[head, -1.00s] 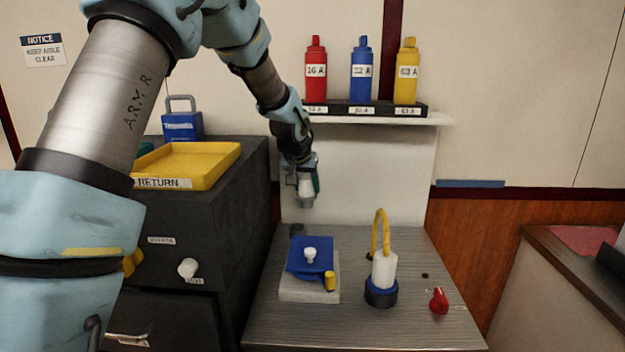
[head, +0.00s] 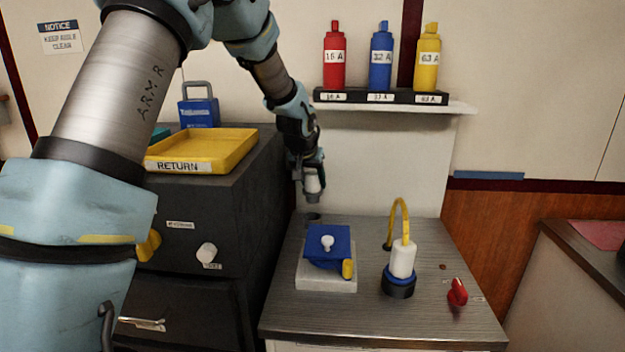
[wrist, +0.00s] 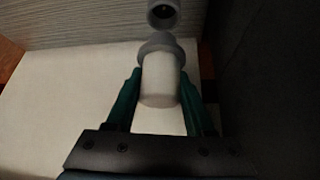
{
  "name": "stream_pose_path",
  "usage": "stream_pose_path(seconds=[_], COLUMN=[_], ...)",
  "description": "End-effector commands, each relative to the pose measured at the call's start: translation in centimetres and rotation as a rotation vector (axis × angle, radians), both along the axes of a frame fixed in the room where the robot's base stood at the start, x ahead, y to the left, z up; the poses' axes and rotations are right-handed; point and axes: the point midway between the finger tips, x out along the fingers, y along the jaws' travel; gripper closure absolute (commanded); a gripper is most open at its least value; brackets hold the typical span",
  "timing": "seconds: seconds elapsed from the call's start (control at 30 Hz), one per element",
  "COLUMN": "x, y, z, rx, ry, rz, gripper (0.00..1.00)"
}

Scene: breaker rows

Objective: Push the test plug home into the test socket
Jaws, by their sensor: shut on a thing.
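My gripper (head: 310,182) is above the back left of the grey bench. It is shut on the test plug (head: 313,184), a white cylinder with a grey collar at its lower end. In the wrist view the plug (wrist: 160,85) sits between the two green fingers (wrist: 160,90). The test socket (head: 313,219), a small dark grey round fitting, stands on the bench just below the plug. A gap shows between plug and socket.
A blue block with a white knob (head: 327,243) on a pale base stands in front of the socket. A white plug with a yellow cable (head: 402,260) and a red knob (head: 457,291) are to the right. A dark cabinet (head: 225,215) rises close on the left.

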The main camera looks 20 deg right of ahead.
Motion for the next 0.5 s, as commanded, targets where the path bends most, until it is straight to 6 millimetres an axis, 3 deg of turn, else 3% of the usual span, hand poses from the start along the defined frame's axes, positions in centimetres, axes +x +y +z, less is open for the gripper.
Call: stream_pose_path(seconds=[0.2, 0.5], x=[0.0, 0.0], y=[0.0, 0.0], z=[-2.5, -4.0], rx=[-0.002, -0.001], ry=[0.000, -0.001], rz=[0.000, 0.000], gripper=[1.00, 1.00])
